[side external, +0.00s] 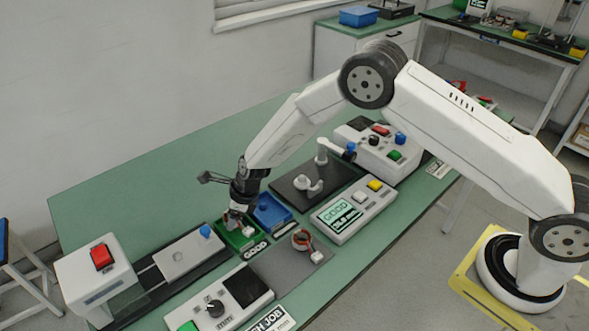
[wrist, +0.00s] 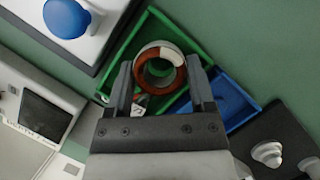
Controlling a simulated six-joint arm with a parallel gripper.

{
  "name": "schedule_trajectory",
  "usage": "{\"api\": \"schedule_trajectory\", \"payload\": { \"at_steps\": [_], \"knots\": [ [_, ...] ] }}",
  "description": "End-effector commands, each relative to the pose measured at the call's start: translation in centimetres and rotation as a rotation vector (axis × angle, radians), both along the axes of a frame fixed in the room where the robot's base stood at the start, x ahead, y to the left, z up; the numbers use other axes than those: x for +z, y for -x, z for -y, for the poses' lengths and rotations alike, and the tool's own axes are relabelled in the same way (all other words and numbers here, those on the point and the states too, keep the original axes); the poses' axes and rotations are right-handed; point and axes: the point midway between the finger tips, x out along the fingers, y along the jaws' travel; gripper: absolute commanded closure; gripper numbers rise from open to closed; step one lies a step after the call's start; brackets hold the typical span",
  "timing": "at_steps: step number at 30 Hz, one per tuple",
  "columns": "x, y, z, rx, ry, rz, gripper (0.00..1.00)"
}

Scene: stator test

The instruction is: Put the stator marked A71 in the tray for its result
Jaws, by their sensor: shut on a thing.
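My gripper (side external: 236,217) is low over the green tray (side external: 252,237), which has a GOOD label in front. In the wrist view my gripper (wrist: 161,85) is shut on a copper-brown and white ring stator (wrist: 146,82). The stator is within the outline of the green tray (wrist: 132,48); I cannot tell if it touches the floor. The blue tray (side external: 271,213) is right beside the green one and also shows in the wrist view (wrist: 228,100). The tester screen (side external: 338,217) reads GOOD.
Another copper stator (side external: 302,239) with a white tag lies on the grey mat (side external: 285,270). A dark plate with a white post (side external: 308,184) stands behind the tester. A slide unit with a blue knob (side external: 205,231) is left of the green tray. The back-left bench top is clear.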

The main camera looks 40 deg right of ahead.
Motion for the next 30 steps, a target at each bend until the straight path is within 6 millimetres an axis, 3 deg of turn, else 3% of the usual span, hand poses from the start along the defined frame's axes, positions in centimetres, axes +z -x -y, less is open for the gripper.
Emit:
{"api": "schedule_trajectory", "payload": {
  "at_steps": [30],
  "knots": [
    [-0.82, -0.05, 0.0, 0.0, 0.0, 0.001, 1.0]
  ]
}}
